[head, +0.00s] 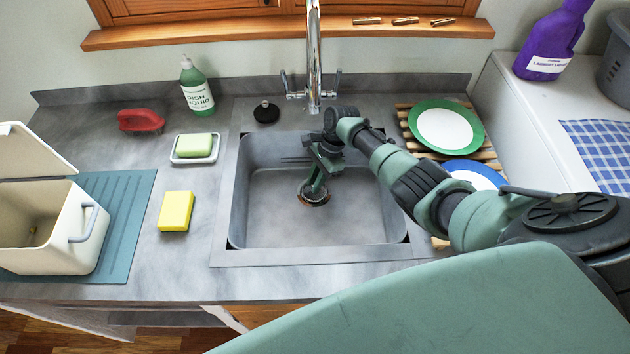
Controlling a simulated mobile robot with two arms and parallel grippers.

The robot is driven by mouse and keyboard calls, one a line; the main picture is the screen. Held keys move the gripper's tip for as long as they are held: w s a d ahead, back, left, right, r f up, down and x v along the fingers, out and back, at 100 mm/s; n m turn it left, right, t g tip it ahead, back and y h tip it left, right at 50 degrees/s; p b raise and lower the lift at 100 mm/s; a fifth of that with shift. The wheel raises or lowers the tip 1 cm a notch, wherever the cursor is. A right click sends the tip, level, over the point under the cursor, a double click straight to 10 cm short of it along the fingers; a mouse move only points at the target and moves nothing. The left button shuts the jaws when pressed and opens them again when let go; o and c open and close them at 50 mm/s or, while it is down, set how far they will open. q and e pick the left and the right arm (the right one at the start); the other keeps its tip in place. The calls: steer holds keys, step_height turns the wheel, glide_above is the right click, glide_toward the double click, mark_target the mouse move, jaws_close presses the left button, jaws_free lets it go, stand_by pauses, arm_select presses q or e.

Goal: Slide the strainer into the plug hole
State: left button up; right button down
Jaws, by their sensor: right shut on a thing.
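My right gripper (313,188) reaches down into the grey sink (270,215) and is shut on the strainer, close to the sink floor. The strainer is mostly hidden by the fingers. A dark round shape with a coppery brown rim (315,204) shows right under the fingertips. At this size I cannot tell how much of it is strainer and how much is plug hole, or whether the strainer is seated or just above the hole. My left gripper is not in view.
A chrome tap (313,60) stands behind the sink, near my right wrist. A black plug (266,112) lies at the back rim. A yellow sponge (175,211), a soap dish (195,158) and a cream box (55,235) are left.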

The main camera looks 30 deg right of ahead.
mark_target(322, 189)
steer(key=shift+f, duration=0.3)
steer(key=c, duration=1.3)
jaws_free()
steer(key=shift+r, duration=0.1)
steer(key=v, duration=0.7)
steer(key=shift+d+r, duration=0.1)
steer(key=shift+r, duration=0.2)
steer(key=shift+r, duration=0.1)
